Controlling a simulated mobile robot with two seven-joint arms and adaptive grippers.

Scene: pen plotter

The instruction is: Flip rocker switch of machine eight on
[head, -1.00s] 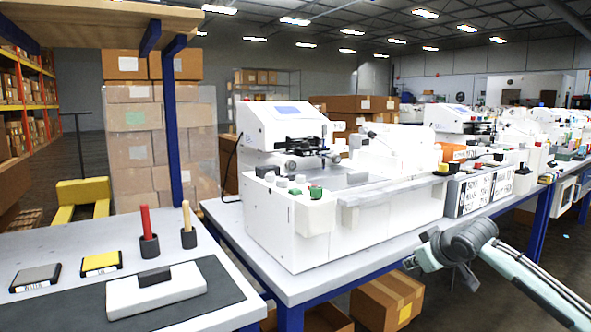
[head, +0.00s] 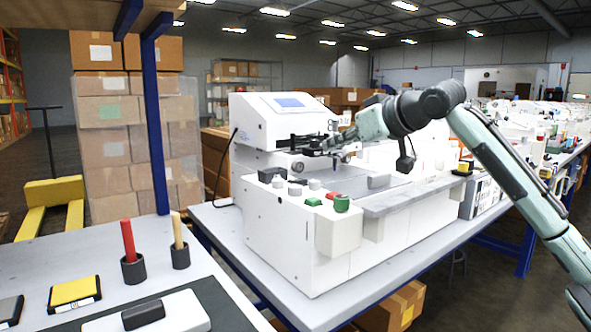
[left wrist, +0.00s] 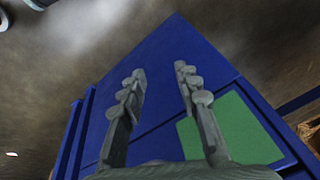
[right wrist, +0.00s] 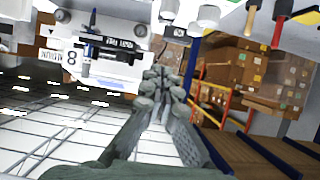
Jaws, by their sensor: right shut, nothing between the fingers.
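The white pen plotter machine (head: 290,235) stands on the near end of the long bench. In the right wrist view a label with the number 8 (right wrist: 71,58) shows on a white machine, beside a dark pen carriage (right wrist: 105,45). The machine's front ledge has a black block (head: 272,174), grey knobs, a green button, a small red part (head: 333,195) and a green knob (head: 342,203). I cannot tell which part is the rocker switch. My right gripper (head: 332,143) is above the ledge near the carriage, shut and empty; its fingertips meet in the right wrist view (right wrist: 160,84). My left gripper (left wrist: 160,72) is open and empty.
A side table at the lower left holds a red handle (head: 128,240) and a wooden handle (head: 178,230) in black cups, and a yellow pad (head: 75,291). More machines line the bench to the right. A blue surface with a green panel (left wrist: 225,128) faces my left gripper.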

